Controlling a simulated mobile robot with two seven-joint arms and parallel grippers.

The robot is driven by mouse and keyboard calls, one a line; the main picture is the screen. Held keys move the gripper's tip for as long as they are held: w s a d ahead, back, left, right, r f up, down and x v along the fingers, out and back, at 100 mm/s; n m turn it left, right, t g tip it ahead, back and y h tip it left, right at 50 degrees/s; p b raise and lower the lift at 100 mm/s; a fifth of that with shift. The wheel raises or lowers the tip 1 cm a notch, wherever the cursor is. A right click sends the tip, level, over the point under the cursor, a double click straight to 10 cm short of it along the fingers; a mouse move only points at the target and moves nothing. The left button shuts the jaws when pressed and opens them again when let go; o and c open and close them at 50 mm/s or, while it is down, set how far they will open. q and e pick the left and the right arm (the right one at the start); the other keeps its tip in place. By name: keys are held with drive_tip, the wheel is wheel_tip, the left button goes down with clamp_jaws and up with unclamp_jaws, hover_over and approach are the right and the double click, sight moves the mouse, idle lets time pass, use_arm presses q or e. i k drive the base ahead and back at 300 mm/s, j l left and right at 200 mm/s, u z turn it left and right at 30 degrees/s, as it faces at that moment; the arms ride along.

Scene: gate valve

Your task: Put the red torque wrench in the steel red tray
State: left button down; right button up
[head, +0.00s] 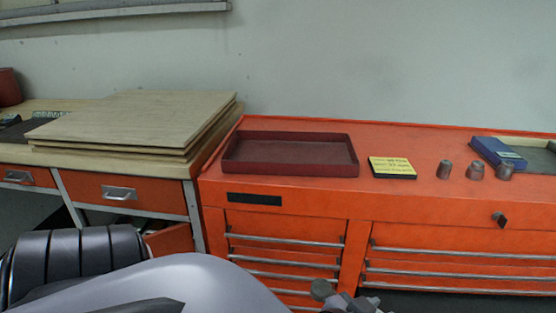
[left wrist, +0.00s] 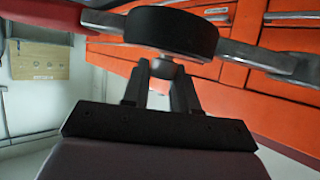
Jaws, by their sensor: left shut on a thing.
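The steel red tray (head: 290,170) is dark red, shallow and empty, and sits on the orange cabinet top in the head view. In the left wrist view my left gripper (left wrist: 160,78) is shut on the torque wrench (left wrist: 172,31). The wrench lies across the jaws, with a thick black round part at the middle, a grey bar to the right and a red handle to the left. In the head view my left arm covers the lower left, and small grey metal parts show at the bottom edge; I cannot tell what they are. My right gripper is not in view.
A yellow notepad (head: 391,167) lies right of the tray, then several grey sockets (head: 475,170). A blue box (head: 494,152) is further right. Stacked wooden boards (head: 140,120) stand left of the tray. The orange cabinet (head: 430,225) has drawers with protruding handles.

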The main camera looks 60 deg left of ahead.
sight(294, 154)
drive_tip(key=k+j, duration=0.3)
drive_tip(key=j, duration=0.15)
drive_tip(key=k+j, duration=0.35)
drive_tip(key=i+j, duration=0.05)
drive_tip(key=j, duration=0.05)
